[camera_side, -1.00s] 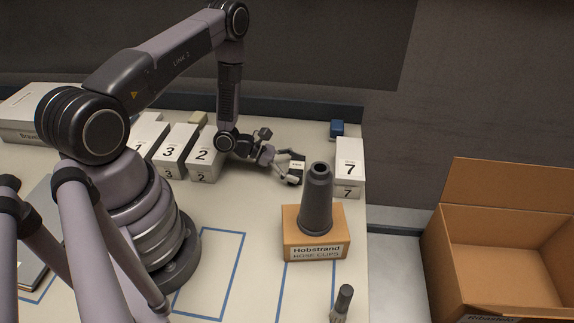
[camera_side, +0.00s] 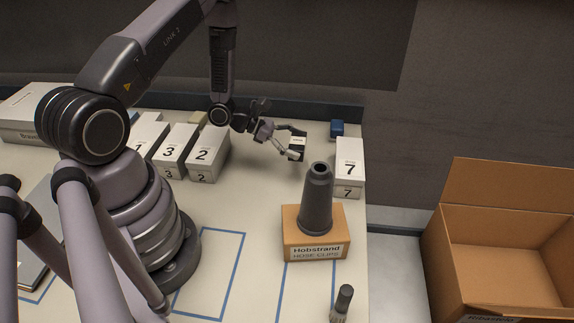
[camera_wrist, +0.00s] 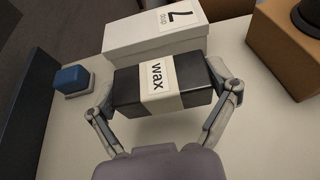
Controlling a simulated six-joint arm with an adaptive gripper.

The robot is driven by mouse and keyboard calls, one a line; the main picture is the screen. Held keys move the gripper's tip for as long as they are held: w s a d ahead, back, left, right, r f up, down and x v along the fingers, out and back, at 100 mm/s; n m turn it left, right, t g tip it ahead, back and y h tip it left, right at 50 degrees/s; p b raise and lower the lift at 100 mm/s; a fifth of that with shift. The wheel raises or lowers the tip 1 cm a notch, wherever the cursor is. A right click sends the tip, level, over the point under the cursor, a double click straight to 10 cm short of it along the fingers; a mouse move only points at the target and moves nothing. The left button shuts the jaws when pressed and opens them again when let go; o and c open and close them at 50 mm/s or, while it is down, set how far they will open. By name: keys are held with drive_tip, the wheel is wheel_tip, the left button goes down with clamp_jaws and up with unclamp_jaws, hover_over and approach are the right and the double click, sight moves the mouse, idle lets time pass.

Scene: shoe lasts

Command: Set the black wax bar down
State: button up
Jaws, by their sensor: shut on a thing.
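The black wax bar (camera_wrist: 196,83) is a dark block with a white band reading "wax". It sits between the two fingers of my gripper (camera_wrist: 165,95) in the wrist view, gripped at its two ends. In the side view my gripper (camera_side: 287,142) holds the bar (camera_side: 297,154) in the space between box 2 and box 7. I cannot tell whether the bar's underside touches the table.
White box 7 (camera_side: 348,160) stands right of the bar, with a blue block (camera_side: 337,129) behind it. Boxes 2 (camera_side: 205,157) and 3 (camera_side: 174,148) stand left. A dark cone (camera_side: 316,198) stands on the Hobstrand box (camera_side: 325,246) in front. An open carton (camera_side: 505,205) is far right.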

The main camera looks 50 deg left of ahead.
drive_tip(key=s+a+r, duration=0.2)
drive_tip(key=a+r, duration=0.1)
drive_tip(key=shift+s+a, duration=0.25)
drive_tip(key=shift+a, duration=0.05)
drive_tip(key=s+f+v, duration=0.2)
drive_tip(key=v, duration=0.9)
hover_over(268, 142)
drive_tip(key=f, duration=0.9)
drive_tip(key=shift+s+d+f, duration=0.15)
drive_tip(key=shift+s+d, duration=0.05)
drive_tip(key=shift+s, duration=0.1)
drive_tip(key=shift+w+a+f, duration=0.1)
drive_tip(key=shift+w+f, duration=0.1)
drive_tip(key=shift+f, duration=1.6)
drive_tip(key=shift+f, duration=0.15)
drive_tip(key=o, duration=1)
